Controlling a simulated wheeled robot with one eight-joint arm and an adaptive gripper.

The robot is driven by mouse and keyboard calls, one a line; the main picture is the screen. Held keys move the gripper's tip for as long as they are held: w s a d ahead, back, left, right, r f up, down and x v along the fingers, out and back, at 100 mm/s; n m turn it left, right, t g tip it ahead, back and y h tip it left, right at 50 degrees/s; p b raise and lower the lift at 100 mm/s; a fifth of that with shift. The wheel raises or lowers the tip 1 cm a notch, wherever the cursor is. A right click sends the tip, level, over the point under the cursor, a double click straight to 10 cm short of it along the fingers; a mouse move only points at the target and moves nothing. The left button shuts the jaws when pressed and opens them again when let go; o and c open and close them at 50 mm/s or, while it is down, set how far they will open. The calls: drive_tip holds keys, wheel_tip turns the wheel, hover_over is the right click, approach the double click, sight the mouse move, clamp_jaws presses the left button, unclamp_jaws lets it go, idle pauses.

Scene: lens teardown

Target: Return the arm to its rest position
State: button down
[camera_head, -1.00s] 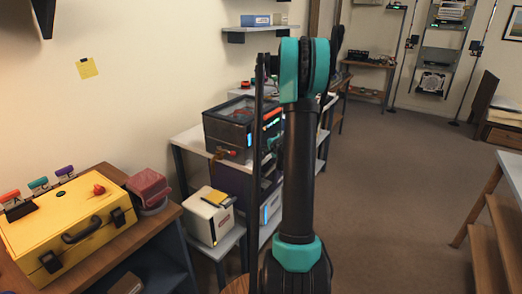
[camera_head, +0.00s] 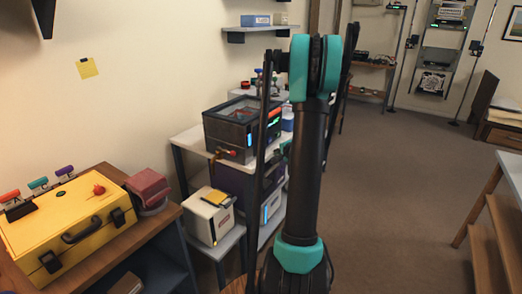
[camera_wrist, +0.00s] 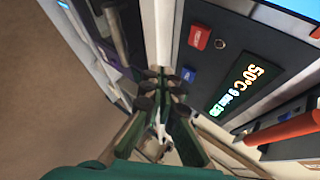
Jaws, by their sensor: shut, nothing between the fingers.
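My arm (camera_head: 307,170) stands upright in the middle of the head view, with a teal joint (camera_head: 315,68) at its top, bent over away from the camera. My gripper (camera_wrist: 160,78) shows in the wrist view, its dark fingertips together with nothing between them. It points at the area beside a dark machine with a lit display (camera_wrist: 243,88) and a red button (camera_wrist: 199,37). In the head view the gripper is hidden behind my arm.
A dark box machine (camera_head: 240,130) stands on a shelf unit left of my arm, above a white box (camera_head: 208,215). A yellow case (camera_head: 65,225) and a red container (camera_head: 148,190) sit on the wooden bench. A table (camera_head: 510,175) is at right. Floor between is clear.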

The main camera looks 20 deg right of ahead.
drive_tip(key=s+a+r+n+g+y, duration=0.15)
drive_tip(key=s+a+n+g, duration=0.25)
drive_tip(key=s+a+n, duration=0.8)
drive_tip(key=s+a+f+n+g+h, duration=0.1)
drive_tip(key=s+a, duration=0.4)
drive_tip(key=s, duration=0.6)
drive_tip(key=s+a+f+n+g+h, duration=0.1)
drive_tip(key=s+a, duration=0.4)
drive_tip(key=s, duration=0.6)
drive_tip(key=shift+s+a+f+n+g, duration=0.3)
drive_tip(key=shift+f+n+g, duration=0.3)
drive_tip(key=shift+f+n, duration=0.3)
